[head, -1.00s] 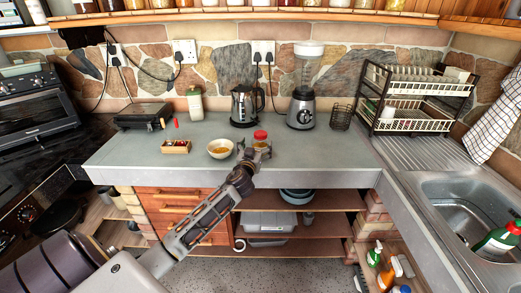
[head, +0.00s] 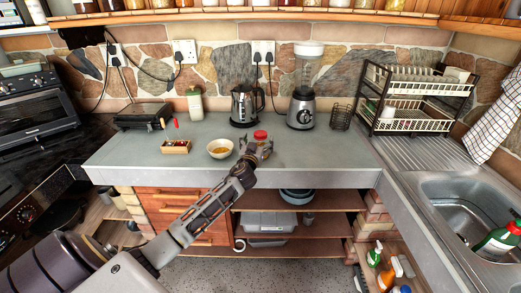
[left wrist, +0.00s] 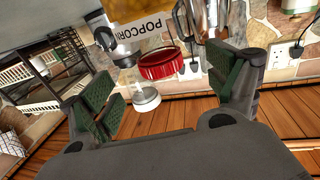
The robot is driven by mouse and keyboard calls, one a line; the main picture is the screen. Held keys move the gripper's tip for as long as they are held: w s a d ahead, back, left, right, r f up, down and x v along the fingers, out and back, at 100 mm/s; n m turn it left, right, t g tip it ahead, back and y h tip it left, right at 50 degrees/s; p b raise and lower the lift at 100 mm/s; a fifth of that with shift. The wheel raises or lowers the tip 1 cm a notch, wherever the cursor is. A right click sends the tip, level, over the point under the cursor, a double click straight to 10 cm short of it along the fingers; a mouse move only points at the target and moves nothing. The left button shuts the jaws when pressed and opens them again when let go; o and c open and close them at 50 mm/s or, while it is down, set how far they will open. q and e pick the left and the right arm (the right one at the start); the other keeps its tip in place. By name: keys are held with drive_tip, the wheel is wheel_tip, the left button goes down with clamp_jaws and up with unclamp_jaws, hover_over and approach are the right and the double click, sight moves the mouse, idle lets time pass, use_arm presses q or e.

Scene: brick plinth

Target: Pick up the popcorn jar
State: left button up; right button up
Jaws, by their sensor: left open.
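The popcorn jar (head: 260,136) has a red lid and stands on the grey counter (head: 320,155), right of a white bowl. In the left wrist view the popcorn jar (left wrist: 158,65) appears upside down, with its red lid and a white POPCORN label visible. My left gripper (head: 256,151) is open, right in front of the jar, and partly hides its lower part in the head view. In the left wrist view the gripper's two green-padded fingers (left wrist: 168,93) stand apart on either side of the lid. I see no finger contact with the jar. My right gripper is not in view.
The white bowl (head: 220,149) and a small wooden box (head: 175,147) stand left of the jar. A kettle (head: 243,105) and a blender (head: 301,108) stand behind it. A dish rack (head: 405,110) stands at the right. The counter right of the jar is clear.

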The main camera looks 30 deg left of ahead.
sight(259, 138)
use_arm(q)
drive_tip(key=shift+x, duration=2)
drive_tip(key=shift+w+a+f, duration=0.15)
drive_tip(key=shift+w+a, duration=0.05)
drive_tip(key=shift+w, duration=0.25)
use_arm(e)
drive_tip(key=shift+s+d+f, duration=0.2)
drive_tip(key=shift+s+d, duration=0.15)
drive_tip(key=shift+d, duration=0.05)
use_arm(q)
drive_tip(key=shift+c, duration=0.3)
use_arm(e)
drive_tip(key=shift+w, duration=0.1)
